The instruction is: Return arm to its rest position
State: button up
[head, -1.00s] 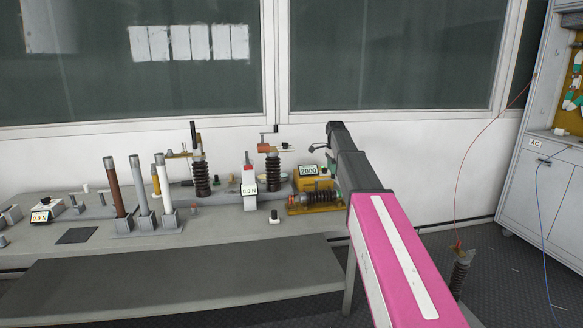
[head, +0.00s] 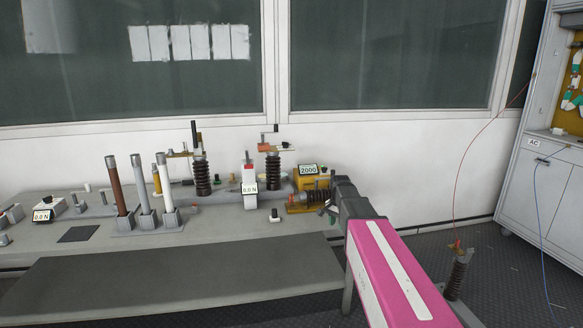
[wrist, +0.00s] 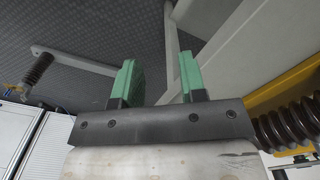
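My arm, with its pink link (head: 385,265), reaches from the lower right toward the right end of the test bench (head: 215,245). Its dark end stands near the yellow box with a display reading 2000 (head: 308,170) and the ribbed insulator lying beside it. In the wrist view my gripper (wrist: 157,82) shows two green fingertips held apart with nothing between them. Beyond them are the dark floor and the pale bench parts. In the head view the fingers are small and partly hidden by the arm.
Brown ribbed insulators (head: 201,178) and tall tubes (head: 117,190) stand on the bench. A white gauge (head: 250,187) stands mid-bench. In the wrist view a ribbed insulator (wrist: 285,130) is close right of the gripper. A cabinet (head: 540,185) and a floor-standing insulator (head: 457,277) are at right.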

jog(key=s+f+n, duration=0.4)
jog(key=s+f, duration=0.2)
jog(key=s, duration=0.5)
jog(key=s+f+n, duration=0.4)
jog(key=s+f, duration=0.1)
jog(key=s, duration=0.7)
jog(key=shift+s+f+n, duration=0.15)
jog(key=shift+f+n, duration=0.15)
jog(key=shift+f, duration=0.1)
